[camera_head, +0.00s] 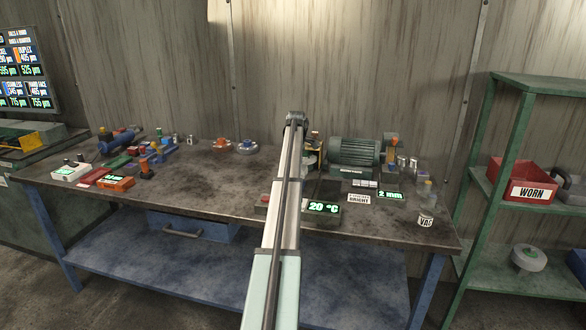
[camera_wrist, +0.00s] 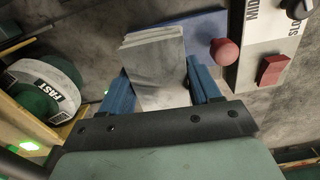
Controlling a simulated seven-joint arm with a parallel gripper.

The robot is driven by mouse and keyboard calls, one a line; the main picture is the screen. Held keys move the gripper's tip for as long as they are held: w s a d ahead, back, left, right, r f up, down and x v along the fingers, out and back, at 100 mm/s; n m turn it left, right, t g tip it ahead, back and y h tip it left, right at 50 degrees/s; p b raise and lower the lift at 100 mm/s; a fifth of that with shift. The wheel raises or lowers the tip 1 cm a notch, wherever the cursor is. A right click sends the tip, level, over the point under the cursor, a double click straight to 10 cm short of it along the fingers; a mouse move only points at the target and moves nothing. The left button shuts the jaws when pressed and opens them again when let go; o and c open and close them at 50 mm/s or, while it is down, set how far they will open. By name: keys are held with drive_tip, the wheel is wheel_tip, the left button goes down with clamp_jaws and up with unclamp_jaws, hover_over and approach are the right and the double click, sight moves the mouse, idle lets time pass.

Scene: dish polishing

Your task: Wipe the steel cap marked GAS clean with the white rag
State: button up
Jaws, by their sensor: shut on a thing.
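My gripper (camera_wrist: 158,92) shows in the wrist view with two blue fingers, one on each side of a pale grey-white slab. The slab looks like the folded white rag (camera_wrist: 157,65), with layered edges at its top; the fingers are shut on it. In the head view my arm reaches over the middle of the bench, and its own links hide the fingers and the rag. I cannot make out a GAS marking in either view. Small steel cylinders (camera_head: 402,162) stand at the bench's right, too small to read.
The wrist view shows a white control box (camera_wrist: 275,45) with a red switch, a red ball knob (camera_wrist: 224,51), and green-and-white wheels marked FAST (camera_wrist: 43,88). A green motor (camera_head: 354,152) stands right of my arm on the bench (camera_head: 215,185). Signs and displays line the front right.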

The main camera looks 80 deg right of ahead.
drive_tip(key=shift+s+d, duration=0.2)
drive_tip(key=shift+s, duration=0.3)
drive_tip(key=shift+w+a, duration=0.2)
drive_tip(key=shift+w, duration=1.3)
drive_tip(key=shift+w+r, duration=0.15)
drive_tip(key=shift+r, duration=3.9)
